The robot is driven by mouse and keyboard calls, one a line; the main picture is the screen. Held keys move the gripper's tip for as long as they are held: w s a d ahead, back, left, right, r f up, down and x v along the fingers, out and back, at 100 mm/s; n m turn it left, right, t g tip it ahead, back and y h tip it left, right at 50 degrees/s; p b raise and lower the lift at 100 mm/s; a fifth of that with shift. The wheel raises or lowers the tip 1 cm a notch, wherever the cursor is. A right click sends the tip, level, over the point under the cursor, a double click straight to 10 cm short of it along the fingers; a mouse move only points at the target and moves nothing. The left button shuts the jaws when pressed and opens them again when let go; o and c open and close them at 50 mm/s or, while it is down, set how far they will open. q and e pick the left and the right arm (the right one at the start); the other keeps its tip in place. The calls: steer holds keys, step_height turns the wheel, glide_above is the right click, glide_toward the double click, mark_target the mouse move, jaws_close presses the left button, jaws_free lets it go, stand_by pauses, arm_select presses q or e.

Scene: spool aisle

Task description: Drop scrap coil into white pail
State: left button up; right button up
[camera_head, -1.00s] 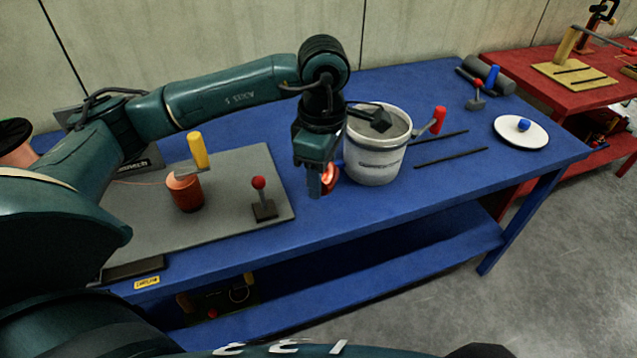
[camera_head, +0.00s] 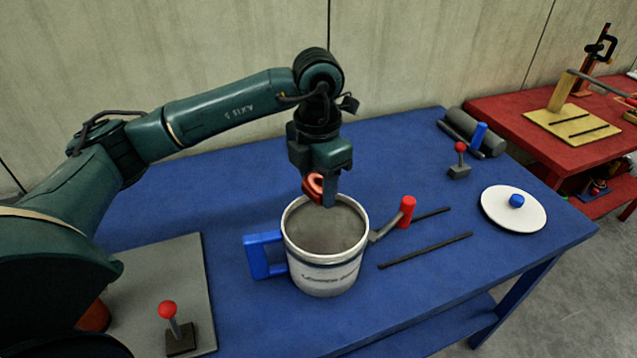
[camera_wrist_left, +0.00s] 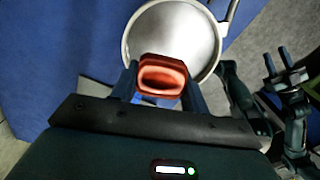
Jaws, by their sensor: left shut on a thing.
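The scrap coil, a copper-red ring (camera_head: 312,187), is held in my left gripper (camera_head: 322,193), which is shut on it. The coil also shows between the fingers in the left wrist view (camera_wrist_left: 161,78). The white pail (camera_head: 325,279) stands upright on the blue table with its mouth open. Gripper and coil are above the back left part of the pail's mouth. In the wrist view the pail (camera_wrist_left: 180,30) lies beyond the coil, and its visible inside looks empty. My right gripper (camera_wrist_left: 277,62) shows at the right of the wrist view, fingers apart and empty.
A blue handle (camera_head: 262,256) is at the pail's left and a red-handled crank (camera_head: 406,212) at its right. Dark rods (camera_head: 425,251), a white lid (camera_head: 513,209) and a red-knobbed lever (camera_head: 459,162) are further right. A grey board (camera_head: 165,275) with another lever (camera_head: 170,322) is left.

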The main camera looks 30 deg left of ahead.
arm_select(q)
steer(key=shift+s+f+b, duration=0.1)
steer(key=shift+f+b, duration=0.25)
steer(key=shift+f, duration=0.25)
step_height(320, 180, down, 5)
steer(key=shift+r+b, duration=0.2)
steer(key=shift+b, duration=1.05)
steer(key=o, duration=1.1)
arm_select(e)
steer(key=shift+a+f+n+y, duration=0.25)
steer(key=shift+a+n+y, duration=0.05)
steer(key=shift+a, duration=0.35)
